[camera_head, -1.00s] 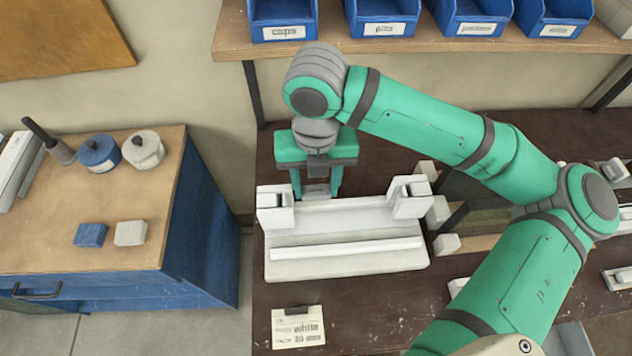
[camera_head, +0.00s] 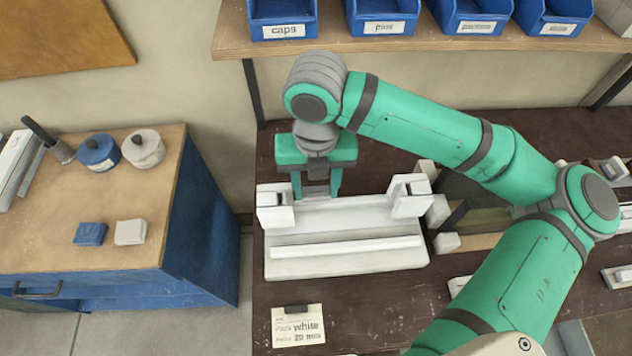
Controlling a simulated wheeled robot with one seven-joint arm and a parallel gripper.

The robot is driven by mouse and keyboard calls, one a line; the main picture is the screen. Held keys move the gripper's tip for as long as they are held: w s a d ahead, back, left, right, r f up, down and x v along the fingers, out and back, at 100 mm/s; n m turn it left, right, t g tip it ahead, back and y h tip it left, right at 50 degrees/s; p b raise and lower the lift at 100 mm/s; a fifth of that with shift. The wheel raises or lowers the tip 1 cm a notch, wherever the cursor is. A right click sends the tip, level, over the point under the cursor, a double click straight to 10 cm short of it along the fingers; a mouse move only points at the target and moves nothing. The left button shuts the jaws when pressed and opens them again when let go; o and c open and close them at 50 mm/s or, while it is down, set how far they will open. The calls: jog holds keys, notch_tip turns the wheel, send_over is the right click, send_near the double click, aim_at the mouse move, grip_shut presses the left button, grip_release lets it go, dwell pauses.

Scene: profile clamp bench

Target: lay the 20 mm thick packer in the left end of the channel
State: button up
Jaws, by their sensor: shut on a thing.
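My gripper (camera_head: 316,188) points down behind the left part of the white clamp fixture (camera_head: 345,262), near its left end block. Its jaws are shut on a small greyish piece, probably the packer (camera_head: 316,190). Its lower part and the fingertips are hidden by the fixture's back edge, so I cannot tell what it rests on. The fixture is long and pale, with an upright block at each end and a raised strip along its front. The inside of the channel is largely hidden from this view.
A card (camera_head: 298,326) reading "white" and "20 mm" lies in front of the fixture. Several pale blocks (camera_head: 446,242) stand to its right, by my arm. A blue block (camera_head: 90,234) and a white block (camera_head: 130,232) lie on the left cabinet. Blue bins line the shelf above.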

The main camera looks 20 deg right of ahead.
send_over(316, 216)
jog(key=shift+f, duration=2.35)
jog(key=shift+s+f, duration=0.1)
jog(key=shift+f, duration=0.35)
jog(key=shift+f, duration=2.35)
jog(key=o, duration=1.1)
jog(key=shift+r, duration=0.15)
jog(key=shift+r, duration=3.9)
